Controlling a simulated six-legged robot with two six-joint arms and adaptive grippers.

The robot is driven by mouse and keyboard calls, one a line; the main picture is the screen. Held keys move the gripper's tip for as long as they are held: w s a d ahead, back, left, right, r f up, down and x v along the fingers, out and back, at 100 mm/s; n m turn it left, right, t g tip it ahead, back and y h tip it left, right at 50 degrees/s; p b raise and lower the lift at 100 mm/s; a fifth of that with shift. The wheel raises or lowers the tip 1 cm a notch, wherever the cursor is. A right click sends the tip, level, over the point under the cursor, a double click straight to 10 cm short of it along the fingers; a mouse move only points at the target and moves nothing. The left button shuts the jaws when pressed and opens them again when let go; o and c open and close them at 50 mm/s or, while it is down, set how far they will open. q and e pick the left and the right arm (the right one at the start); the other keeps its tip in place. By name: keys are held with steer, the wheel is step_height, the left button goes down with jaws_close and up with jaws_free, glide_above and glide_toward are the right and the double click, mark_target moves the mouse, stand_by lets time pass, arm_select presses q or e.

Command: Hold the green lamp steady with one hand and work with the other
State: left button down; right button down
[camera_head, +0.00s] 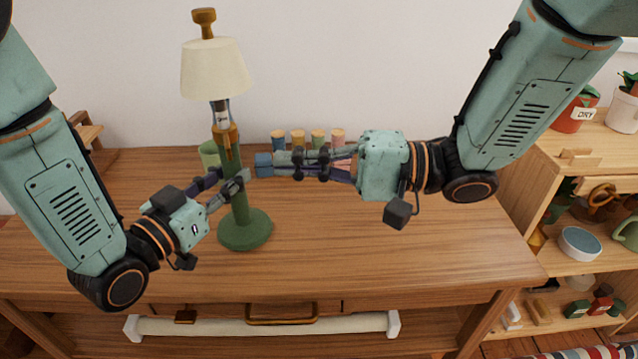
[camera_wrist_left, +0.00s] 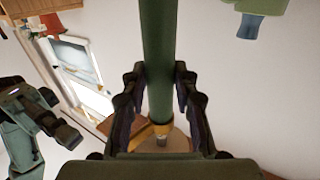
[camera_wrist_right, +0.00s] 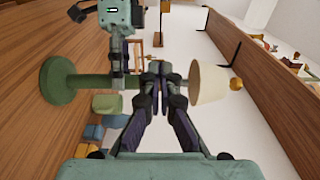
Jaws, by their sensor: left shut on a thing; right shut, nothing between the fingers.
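The green lamp stands upright on the wooden desk, with a round green base (camera_head: 245,231), a green stem (camera_wrist_right: 92,82), a brown wooden collar (camera_head: 226,135) and a cream shade (camera_head: 215,70) topped by a wooden knob (camera_head: 204,17). My left gripper (camera_head: 240,182) is shut on the stem, above the base. In the left wrist view the stem (camera_wrist_left: 159,60) runs between its fingers. My right gripper (camera_head: 264,165) is shut and empty, reaching in from the right beside the stem. In the right wrist view its fingertips (camera_wrist_right: 161,70) hide the lamp's neck; contact is unclear.
Several cork-topped colored jars (camera_head: 318,139) stand at the desk's back, and a light green cup (camera_head: 209,153) is behind the lamp. The front right of the desk (camera_head: 420,250) is clear. A shelf (camera_head: 565,150) with pots stands at right.

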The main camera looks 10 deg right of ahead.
mark_target(227, 140)
steer(key=s+d+f, duration=0.2)
steer(key=s+d, duration=0.1)
steer(key=s, duration=0.2)
steer(key=w+d+r+n+g, duration=0.1)
steer(key=w+d+n+g, duration=0.15)
steer(key=w+n, duration=0.6)
steer(key=w+d+n+g, duration=0.2)
steer(key=w+n+g, duration=0.25)
steer(key=n, duration=0.75)
steer(key=s+a+n, duration=0.2)
steer(key=a, duration=1.1)
steer(key=shift+s+r, duration=0.4)
steer(key=shift+a, duration=0.1)
